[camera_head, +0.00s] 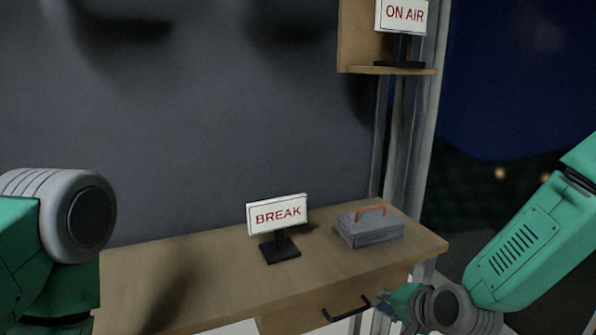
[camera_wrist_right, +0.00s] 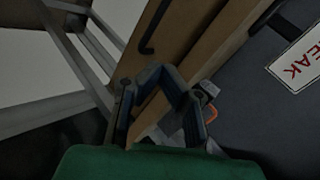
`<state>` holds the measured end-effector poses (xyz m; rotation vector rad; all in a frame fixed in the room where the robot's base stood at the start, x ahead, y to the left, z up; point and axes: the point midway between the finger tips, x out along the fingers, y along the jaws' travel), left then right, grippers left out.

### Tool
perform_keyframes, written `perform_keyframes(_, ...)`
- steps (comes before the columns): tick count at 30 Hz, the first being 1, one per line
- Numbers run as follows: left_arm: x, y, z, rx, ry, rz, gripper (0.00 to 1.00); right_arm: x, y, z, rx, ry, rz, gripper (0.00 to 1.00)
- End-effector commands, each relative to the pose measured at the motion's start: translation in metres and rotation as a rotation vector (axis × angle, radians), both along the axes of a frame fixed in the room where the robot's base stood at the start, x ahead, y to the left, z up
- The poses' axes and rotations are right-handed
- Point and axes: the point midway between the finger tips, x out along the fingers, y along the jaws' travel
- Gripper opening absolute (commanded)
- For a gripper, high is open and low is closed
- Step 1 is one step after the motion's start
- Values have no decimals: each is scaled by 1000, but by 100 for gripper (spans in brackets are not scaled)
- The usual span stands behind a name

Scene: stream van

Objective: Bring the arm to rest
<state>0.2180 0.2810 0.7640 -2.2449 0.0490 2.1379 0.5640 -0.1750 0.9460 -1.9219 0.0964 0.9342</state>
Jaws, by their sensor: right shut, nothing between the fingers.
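My right arm comes in from the right in the head view. Its gripper (camera_head: 385,298) is low in front of the desk, near the drawer handle (camera_head: 346,308). It is shut with nothing in it. In the wrist view the right gripper (camera_wrist_right: 160,78) shows against the desk front, with the handle (camera_wrist_right: 150,38) above it. My left arm shows at the left edge of the head view, but its gripper is out of view.
A wooden desk (camera_head: 190,265) holds a BREAK sign (camera_head: 277,214) and a grey box (camera_head: 372,232) with an orange handle. An ON AIR sign (camera_head: 404,14) stands on a wall shelf (camera_head: 388,70). The desk's left part is clear.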

Motion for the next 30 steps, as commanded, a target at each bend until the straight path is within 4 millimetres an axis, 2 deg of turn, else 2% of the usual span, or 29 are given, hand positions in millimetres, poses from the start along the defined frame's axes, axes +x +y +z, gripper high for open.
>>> perform_keyframes(1, 0, 0, -8, 0, 0, 0, 66, -26, -3, -37, -65, 49, 47, 0)
perform_keyframes(3, 0, 0, -14, 0, 0, 0, 66, -61, -10, -77, -158, 109, 118, 0)
perform_keyframes(5, 0, 0, -19, 0, 0, 0, 66, -94, -18, -109, -237, 162, 185, 0)
perform_keyframes(9, 0, 0, -32, 0, 0, 0, 66, -177, -42, -173, -412, 290, 363, 0)
perform_keyframes(12, 0, 0, -41, 0, 0, 0, 66, -238, -62, -205, -522, 381, 504, 0)
perform_keyframes(15, 0, 0, -48, 0, 0, 0, 66, -288, -82, -225, -608, 457, 632, 0)
perform_keyframes(18, 0, 0, -53, 0, 0, 0, 66, -324, -96, -234, -664, 511, 731, 0)
perform_keyframes(22, 0, 0, -55, 0, 0, 0, 66, -346, -106, -237, -700, 545, 800, 0)
perform_keyframes(30, 0, 0, -54, 0, 0, 0, 66, -349, -107, -236, -704, 550, 810, 0)
